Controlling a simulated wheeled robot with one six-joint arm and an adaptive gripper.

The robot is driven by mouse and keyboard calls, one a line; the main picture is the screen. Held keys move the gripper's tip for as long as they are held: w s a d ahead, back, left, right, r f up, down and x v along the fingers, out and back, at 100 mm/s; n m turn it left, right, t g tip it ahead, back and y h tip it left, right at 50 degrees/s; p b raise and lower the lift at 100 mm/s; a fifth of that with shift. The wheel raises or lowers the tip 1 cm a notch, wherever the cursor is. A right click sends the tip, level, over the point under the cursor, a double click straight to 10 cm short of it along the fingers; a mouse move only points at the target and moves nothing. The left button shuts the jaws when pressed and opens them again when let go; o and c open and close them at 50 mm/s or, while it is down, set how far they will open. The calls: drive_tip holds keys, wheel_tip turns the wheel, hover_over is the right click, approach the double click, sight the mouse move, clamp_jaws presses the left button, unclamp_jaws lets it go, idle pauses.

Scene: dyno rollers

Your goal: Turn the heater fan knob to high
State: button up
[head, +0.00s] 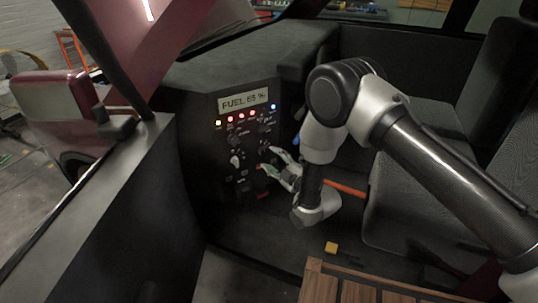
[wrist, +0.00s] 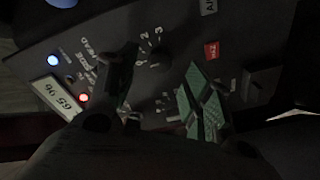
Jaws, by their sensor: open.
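The dark control panel (head: 205,140) carries a lit display reading "FUEL 65 %", a row of coloured lights, and several knobs and switches. In the wrist view, a dark round knob (wrist: 160,57) has the numerals 2 and 3 printed beside it; it looks like the fan knob, but I cannot read its setting. My gripper (head: 267,160) is in front of the panel's lower right part. The numbered knob shows between and beyond the fingers, and I see no contact.
The lit display (wrist: 52,95) and a red label (wrist: 211,50) are close to the fingers in the wrist view. Grey seats (head: 410,190) stand at right. A small yellow block (head: 331,248) lies on the floor near a wooden slatted surface (head: 355,292).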

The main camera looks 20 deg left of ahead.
sight(265, 152)
drive_tip(key=shift+x, duration=2.25)
drive_tip(key=c, duration=1.1)
